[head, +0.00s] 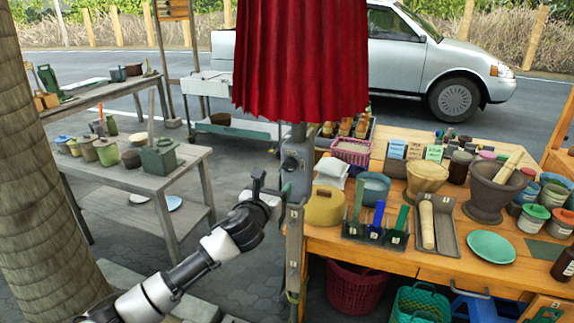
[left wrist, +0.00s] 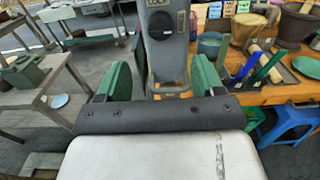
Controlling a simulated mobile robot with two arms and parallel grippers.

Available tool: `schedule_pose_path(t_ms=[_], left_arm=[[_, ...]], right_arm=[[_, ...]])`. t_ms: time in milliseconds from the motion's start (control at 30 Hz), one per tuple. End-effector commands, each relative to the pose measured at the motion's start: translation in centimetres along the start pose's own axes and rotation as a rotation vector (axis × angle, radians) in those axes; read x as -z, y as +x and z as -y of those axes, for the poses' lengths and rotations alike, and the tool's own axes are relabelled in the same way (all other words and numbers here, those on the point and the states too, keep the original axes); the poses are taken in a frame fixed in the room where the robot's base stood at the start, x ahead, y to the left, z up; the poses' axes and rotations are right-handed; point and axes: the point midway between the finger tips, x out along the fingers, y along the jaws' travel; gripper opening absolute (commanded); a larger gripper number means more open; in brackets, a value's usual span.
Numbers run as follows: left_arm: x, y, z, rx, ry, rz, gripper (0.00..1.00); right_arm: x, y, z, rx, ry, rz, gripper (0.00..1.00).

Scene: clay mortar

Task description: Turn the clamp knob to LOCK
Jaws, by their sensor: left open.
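The grey clamp housing (head: 296,160) is fixed on the upright post under the red parasol. In the left wrist view the housing (left wrist: 166,56) stands ahead, with a LOCK label at the top edge of the picture. A dark round part that looks like the clamp knob (left wrist: 159,24) is just below the label; its exact setting is too small to tell. My left gripper (head: 271,187) is open and empty, in front of the post and a little below the housing. Its green fingers (left wrist: 161,80) are spread apart, either side of the housing's lower part. My right gripper is not in view.
A wooden table (head: 400,262) with mortars, jars and tools stands right of the post. A grey table (head: 190,163) with pots is at left, beyond a tree trunk (head: 40,190). Paving between is open.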

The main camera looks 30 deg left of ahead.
Motion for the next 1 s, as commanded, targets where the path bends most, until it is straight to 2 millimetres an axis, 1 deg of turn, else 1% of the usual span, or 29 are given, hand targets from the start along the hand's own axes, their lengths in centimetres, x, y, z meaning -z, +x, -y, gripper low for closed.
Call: schedule_pose_path(t_ms=[167,400,533,733,1000], left_arm=[[-0.2,2.4,0.0,-0.002,-0.005,0.000,0.68],[0.0,6.9,0.0,-0.002,-0.008,-0.003,0.68],[0.1,8.7,0.0,-0.001,-0.007,-0.003,0.68],[0.2,10.2,0.0,0.000,-0.006,-0.004,0.68],[0.2,10.5,0.0,0.001,-0.005,-0.003,0.68]], right_arm=[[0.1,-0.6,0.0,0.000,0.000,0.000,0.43],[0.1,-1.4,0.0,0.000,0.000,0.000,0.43],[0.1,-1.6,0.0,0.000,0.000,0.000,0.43],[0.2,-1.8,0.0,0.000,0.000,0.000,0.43],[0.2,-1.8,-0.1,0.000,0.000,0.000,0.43]])
